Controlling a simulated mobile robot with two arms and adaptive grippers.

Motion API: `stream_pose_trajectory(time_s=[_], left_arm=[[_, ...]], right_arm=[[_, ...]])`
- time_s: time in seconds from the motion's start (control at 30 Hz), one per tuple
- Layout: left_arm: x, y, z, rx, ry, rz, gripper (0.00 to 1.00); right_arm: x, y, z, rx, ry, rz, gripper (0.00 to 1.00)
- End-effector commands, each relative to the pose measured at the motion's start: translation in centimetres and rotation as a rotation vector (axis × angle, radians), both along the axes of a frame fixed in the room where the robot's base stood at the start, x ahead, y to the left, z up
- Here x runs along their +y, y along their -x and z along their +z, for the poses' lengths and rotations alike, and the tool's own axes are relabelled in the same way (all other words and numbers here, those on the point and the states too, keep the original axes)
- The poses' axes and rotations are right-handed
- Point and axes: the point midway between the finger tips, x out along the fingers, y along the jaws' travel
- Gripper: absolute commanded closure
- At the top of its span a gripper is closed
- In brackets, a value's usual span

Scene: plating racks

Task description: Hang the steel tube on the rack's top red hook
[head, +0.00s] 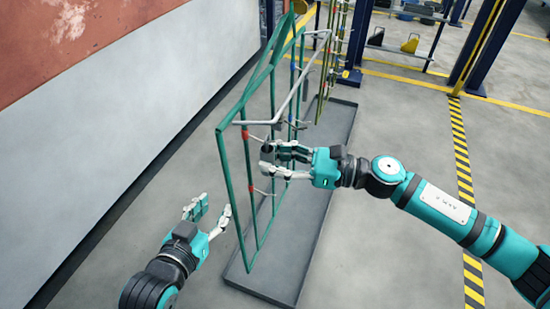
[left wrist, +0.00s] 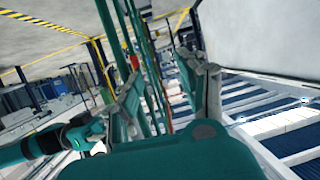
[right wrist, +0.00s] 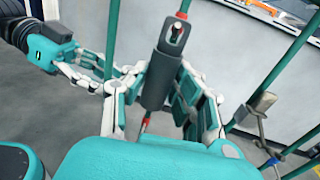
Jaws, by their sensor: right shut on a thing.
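The steel tube (right wrist: 155,82) is a short dark grey cylinder, held between the fingers of my right gripper (right wrist: 160,95). In the head view the tube (head: 267,152) is at the near end of the green rack (head: 222,160). A red-tipped hook end (right wrist: 177,31) shows at the tube's upper opening; I cannot tell whether it is inside or only in front. The upper red band (head: 245,134) on the near post lies just left of the tube. My right gripper (head: 270,161) is shut on the tube. My left gripper (head: 209,211) is open and empty, left of the rack.
The rack stands in a long grey floor tray (head: 285,270). Another grey piece (right wrist: 262,103) hangs on a neighbouring post.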

Motion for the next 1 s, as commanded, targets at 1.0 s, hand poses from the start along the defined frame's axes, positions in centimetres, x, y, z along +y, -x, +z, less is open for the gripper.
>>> stream_pose_trajectory(time_s=[1.0], left_arm=[[-0.6,-0.7,1.9,-0.118,0.031,-0.009,0.6]], right_arm=[[0.3,-0.1,-0.5,0.0,-0.001,0.0,1.0]])
